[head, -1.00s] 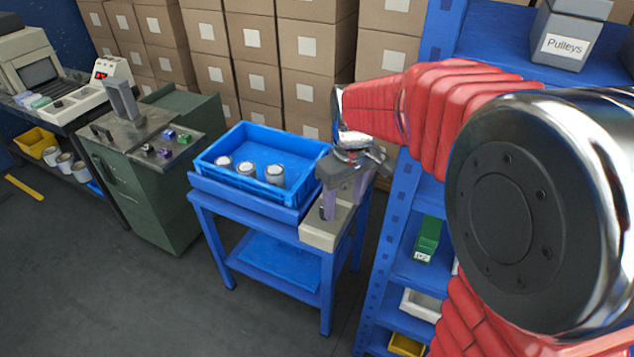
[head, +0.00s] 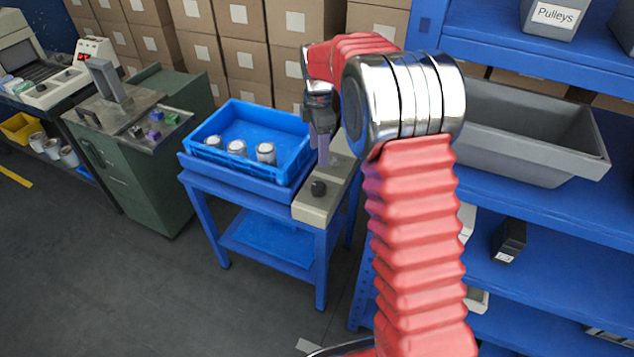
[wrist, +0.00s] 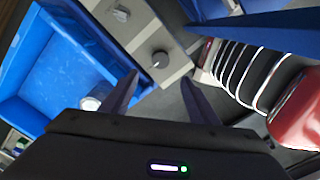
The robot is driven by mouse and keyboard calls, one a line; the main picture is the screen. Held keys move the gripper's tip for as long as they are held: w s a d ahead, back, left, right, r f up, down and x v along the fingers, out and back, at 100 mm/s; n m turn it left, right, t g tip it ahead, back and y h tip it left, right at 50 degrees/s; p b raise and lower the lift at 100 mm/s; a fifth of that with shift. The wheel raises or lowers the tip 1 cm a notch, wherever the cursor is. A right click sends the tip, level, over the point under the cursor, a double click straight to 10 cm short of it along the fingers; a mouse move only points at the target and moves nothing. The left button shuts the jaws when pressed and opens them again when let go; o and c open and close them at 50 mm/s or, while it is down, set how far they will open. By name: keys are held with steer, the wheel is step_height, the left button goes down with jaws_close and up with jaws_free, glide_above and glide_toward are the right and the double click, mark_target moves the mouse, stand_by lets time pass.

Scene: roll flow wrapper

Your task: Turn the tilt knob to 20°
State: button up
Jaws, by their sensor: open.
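A dark round knob (head: 318,188) sits on the beige control panel (head: 311,211) at the right side of the blue stand. In the wrist view a dark knob (wrist: 160,58) with a light pointer mark is just beyond my fingertips, and a paler grey knob (wrist: 121,13) is farther up the panel. No label or degree scale is readable, so I cannot tell which knob is the tilt one. My gripper (head: 323,160) points down above the panel, behind the front knob. In the wrist view my gripper (wrist: 160,78) is open, its fingers apart and empty.
A blue crate (head: 235,168) with several cans stands left of the panel. A green cabinet (head: 135,165) is farther left. Blue shelving (head: 530,215) with a grey bin (head: 520,135) is at the right. Open floor (head: 190,290) lies in front.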

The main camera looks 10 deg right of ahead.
mark_target(318, 185)
steer(key=shift+r+n, duration=0.1)
steer(key=shift+n, duration=0.3)
step_height(318, 185, down, 14)
steer(key=shift+r, duration=0.1)
stand_by(0.7)
steer(key=shift+c, duration=0.6)
steer(key=shift+w, duration=0.1)
steer(key=c, duration=0.9)
